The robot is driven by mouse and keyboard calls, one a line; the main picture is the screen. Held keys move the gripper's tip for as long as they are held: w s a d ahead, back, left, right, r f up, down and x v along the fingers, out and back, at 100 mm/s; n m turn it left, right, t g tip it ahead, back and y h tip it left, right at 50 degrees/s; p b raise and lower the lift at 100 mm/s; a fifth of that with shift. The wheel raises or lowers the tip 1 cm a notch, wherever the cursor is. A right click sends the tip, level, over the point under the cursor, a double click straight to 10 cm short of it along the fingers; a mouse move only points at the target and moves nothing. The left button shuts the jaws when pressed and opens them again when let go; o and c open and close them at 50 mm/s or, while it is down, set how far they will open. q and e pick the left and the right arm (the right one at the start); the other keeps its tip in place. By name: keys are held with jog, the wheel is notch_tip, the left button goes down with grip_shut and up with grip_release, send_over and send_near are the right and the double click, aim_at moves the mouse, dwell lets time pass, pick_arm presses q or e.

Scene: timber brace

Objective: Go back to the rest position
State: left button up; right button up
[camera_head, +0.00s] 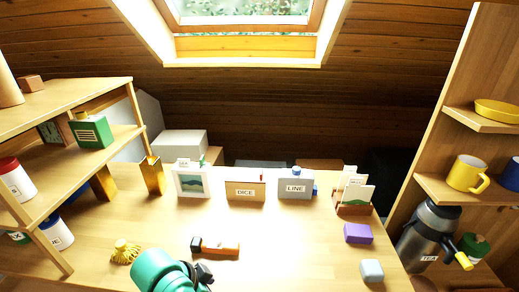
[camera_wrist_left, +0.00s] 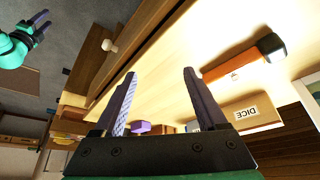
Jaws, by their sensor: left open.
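My left gripper (camera_head: 207,272) is low in the head view, at the end of a teal arm link over the table's front part. In the left wrist view its two dark fingers (camera_wrist_left: 158,98) stand wide apart with nothing between them. My right gripper (camera_wrist_left: 40,25) shows small at the top left of the left wrist view, its fingers apart and nothing seen between them. It is not in the head view. An orange and black tool (camera_head: 215,247) lies on the table (camera_head: 290,225) just beyond my left gripper, apart from it.
Boxes marked DICE (camera_head: 245,190) and LINE (camera_head: 295,186) stand at the table's back. A yellow brush (camera_head: 125,251) lies at left. A purple block (camera_head: 358,233) and a pale block (camera_head: 371,271) sit at right. Shelves flank both sides. The middle right of the table is clear.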

pick_arm(q)
jog(key=s+a+f+n+y, duration=0.45)
jog(key=s+a+n, duration=0.4)
jog(key=a, duration=0.35)
notch_tip(320, 180, down, 22)
jog(key=s+m+g, duration=0.1)
jog(key=s, duration=0.1)
jog(key=s+a+f+g, duration=0.1)
jog(key=s+a+f, duration=0.2)
jog(key=s+f, duration=1.2)
jog(key=shift+s+h, duration=0.35)
jog(key=shift+s, duration=0.7)
